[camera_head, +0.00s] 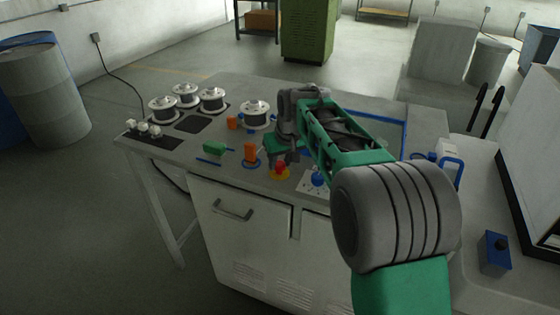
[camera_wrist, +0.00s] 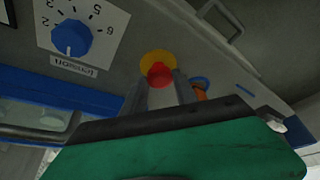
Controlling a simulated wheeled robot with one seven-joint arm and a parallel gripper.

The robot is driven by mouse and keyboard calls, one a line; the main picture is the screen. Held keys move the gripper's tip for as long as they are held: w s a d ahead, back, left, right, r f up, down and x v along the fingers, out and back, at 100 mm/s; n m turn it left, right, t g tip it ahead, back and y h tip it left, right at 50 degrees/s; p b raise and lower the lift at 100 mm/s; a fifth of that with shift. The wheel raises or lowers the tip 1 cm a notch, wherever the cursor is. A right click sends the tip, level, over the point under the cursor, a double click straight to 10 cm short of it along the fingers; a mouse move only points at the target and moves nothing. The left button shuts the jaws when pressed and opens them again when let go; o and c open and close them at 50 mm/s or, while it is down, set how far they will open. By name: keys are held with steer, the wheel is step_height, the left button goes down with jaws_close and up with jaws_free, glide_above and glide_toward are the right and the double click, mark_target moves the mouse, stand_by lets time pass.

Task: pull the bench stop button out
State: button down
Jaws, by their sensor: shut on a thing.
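The bench stop button is a red knob on a yellow disc. In the head view the red button (camera_head: 281,169) sits near the front edge of the grey bench top (camera_head: 190,152). In the wrist view the red button (camera_wrist: 160,74) shows in front of the yellow disc, between my two grey fingers. My gripper (camera_head: 283,158) reaches down over it from behind, and in the wrist view my gripper (camera_wrist: 158,88) is shut on the red button. The fingers hide its sides, and I cannot tell from the frames how far out it stands.
A blue dial (camera_wrist: 71,38) on a numbered white plate is beside the button. A cabinet handle (camera_head: 233,210) is on the front below.

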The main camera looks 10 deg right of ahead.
steer(key=shift+w+r+p, duration=0.1)
steer(key=shift+r+p, duration=0.3)
steer(key=shift+r, duration=0.35)
steer(key=c, duration=1)
jaws_free()
steer(key=shift+f, duration=0.1)
steer(key=shift+o, duration=0.2)
steer(key=v, duration=0.7)
steer(key=shift+r+b, duration=0.3)
steer(key=shift+r, duration=0.05)
steer(key=shift+s, duration=0.25)
